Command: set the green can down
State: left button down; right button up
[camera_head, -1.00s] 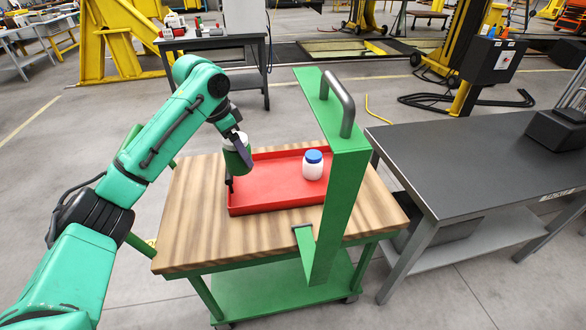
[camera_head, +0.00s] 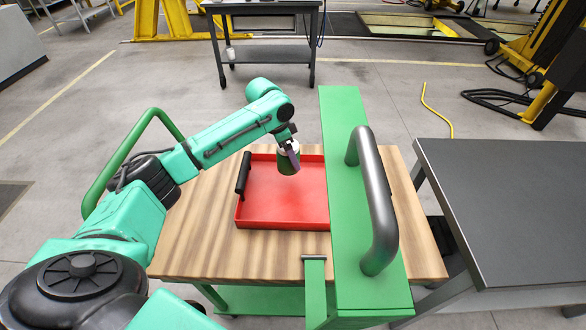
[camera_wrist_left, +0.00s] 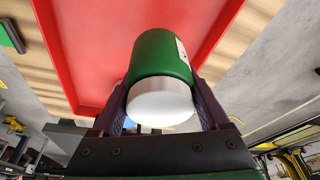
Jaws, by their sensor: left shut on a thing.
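The green can (camera_head: 287,164) is in my left gripper (camera_head: 290,152), over the back part of the red tray (camera_head: 285,224). In the left wrist view my left gripper (camera_wrist_left: 163,105) is shut around the green can (camera_wrist_left: 160,58), one finger on each side, with its white end toward the wrist. The red tray (camera_wrist_left: 90,50) shows behind the can. I cannot tell whether the can touches the tray floor. My right gripper is not in view.
The tray sits on a wooden cart top (camera_head: 200,225). A dark grey table (camera_head: 510,200) stands at the right. The tray's visible front floor is clear.

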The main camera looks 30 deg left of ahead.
aim_at(291, 169)
pick_arm(q)
jog(key=x, duration=0.3)
jog(key=shift+s+a+f, duration=0.1)
jog(key=shift+a, duration=0.2)
jog(key=f, duration=0.2)
jog(key=shift+s+f, duration=0.2)
jog(key=shift+f, duration=0.4)
jog(key=shift+w, duration=0.1)
grip_release()
jog(key=v, duration=1.1)
jog(key=shift+r, duration=0.15)
jog(key=shift+s+r, duration=0.2)
jog(key=shift+r, duration=0.1)
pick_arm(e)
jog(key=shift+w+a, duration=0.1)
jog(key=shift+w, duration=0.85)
